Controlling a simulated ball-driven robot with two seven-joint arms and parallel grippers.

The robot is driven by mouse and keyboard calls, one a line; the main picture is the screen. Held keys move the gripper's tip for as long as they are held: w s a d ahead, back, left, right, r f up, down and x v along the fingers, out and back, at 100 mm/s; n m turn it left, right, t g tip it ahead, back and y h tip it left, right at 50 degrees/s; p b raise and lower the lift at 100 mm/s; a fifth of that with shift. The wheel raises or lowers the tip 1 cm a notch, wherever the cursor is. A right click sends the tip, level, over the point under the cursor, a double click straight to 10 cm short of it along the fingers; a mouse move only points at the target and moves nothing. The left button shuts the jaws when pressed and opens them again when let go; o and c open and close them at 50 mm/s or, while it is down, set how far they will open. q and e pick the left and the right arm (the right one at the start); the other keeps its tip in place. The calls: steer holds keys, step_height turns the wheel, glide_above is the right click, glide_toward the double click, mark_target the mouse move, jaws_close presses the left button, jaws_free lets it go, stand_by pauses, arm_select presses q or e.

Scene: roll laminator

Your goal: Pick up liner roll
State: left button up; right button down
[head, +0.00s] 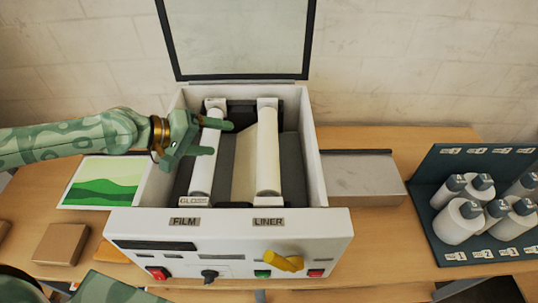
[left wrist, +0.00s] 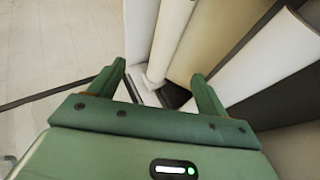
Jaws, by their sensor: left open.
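The liner roll (head: 268,155) is a cream roll seated in the right-hand bay of the open laminator (head: 325,222), behind the LINER label. My left gripper (head: 222,139) is open over the laminator, above the white film roll (head: 202,178), with its fingers pointing right toward the liner roll. In the head view its fingertips stop short of the liner roll. In the left wrist view, a pale roll that seems to be the liner roll (left wrist: 167,40) shows beyond the gap between the open fingers (left wrist: 160,85). My right gripper is not in view.
The raised lid (head: 240,77) stands behind the rolls. The housing walls box them in. A yellow handle (head: 284,262) sits on the front panel. A green picture (head: 100,182) and a brown box (head: 62,243) lie left.

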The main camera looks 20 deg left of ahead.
mark_target(259, 146)
arm_select(q)
steer(key=x, duration=0.5)
steer(key=f+x, duration=0.1)
steer(key=x, duration=0.5)
steer(key=shift+s+a, duration=0.15)
steer(key=shift+a, duration=0.05)
steer(key=b+x, duration=0.1)
steer(key=x, duration=0.5)
steer(key=shift+f, duration=0.2)
steer(key=shift+a+r, duration=0.1)
steer(key=c, duration=1.5)
